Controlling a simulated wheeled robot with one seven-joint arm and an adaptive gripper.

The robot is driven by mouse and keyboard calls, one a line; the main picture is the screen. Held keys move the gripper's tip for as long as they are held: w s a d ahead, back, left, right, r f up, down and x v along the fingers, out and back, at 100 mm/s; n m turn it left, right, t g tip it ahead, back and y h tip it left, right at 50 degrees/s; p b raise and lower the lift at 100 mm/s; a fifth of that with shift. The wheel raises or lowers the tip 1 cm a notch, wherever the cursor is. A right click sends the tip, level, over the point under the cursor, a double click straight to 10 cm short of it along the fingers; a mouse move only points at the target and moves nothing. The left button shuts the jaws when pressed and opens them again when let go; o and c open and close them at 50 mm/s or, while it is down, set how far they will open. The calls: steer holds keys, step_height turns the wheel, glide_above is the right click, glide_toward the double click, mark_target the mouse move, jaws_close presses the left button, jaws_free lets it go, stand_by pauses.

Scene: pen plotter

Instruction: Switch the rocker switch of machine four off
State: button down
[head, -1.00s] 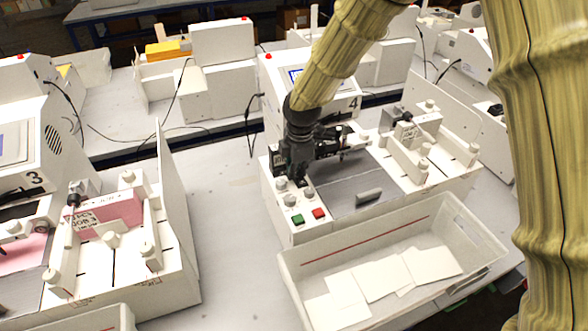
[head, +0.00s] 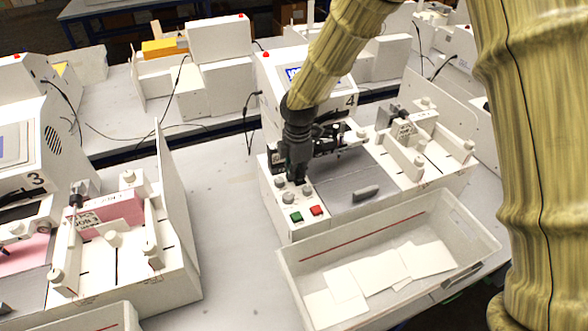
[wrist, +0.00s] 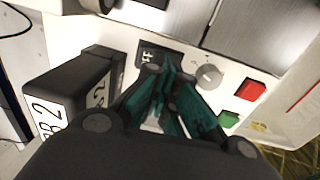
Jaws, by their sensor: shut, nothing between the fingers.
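Machine four (head: 275,215), marked "4", stands at the middle with a green button (head: 296,217) and a red button (head: 316,210) at its front corner. My gripper (head: 298,180) points down over its control panel, left of the grey bed. In the wrist view my gripper (wrist: 166,70) has its teal fingers together and empty. The fingertips are at a dark plate with white marks (wrist: 146,54), probably the rocker switch's place. The fingers cover most of it, so I cannot tell the rocker's position or whether they touch it. A grey knob (wrist: 208,76) is just right of them.
A black block marked "2" (wrist: 50,108) stands close left of my fingers in the wrist view. A white bin with paper sheets (head: 290,272) is in front of machine four. Machine three (head: 20,150) is at left, with bare table (head: 225,200) between.

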mark_target(297, 180)
stand_by(0.3)
steer(key=r+p, duration=0.3)
steer(key=r, duration=0.1)
steer(key=shift+s+r+p, duration=0.15)
steer(key=shift+s+p, duration=0.05)
steer(key=shift+p, duration=0.1)
steer(key=shift+d+r+b, duration=0.1)
steer(key=shift+b, duration=0.35)
step_height(297, 180, up, 9)
steer(key=s+b, duration=0.1)
steer(key=b, duration=0.2)
steer(key=shift+s+d+r, duration=0.15)
steer(key=shift+s+d, duration=0.1)
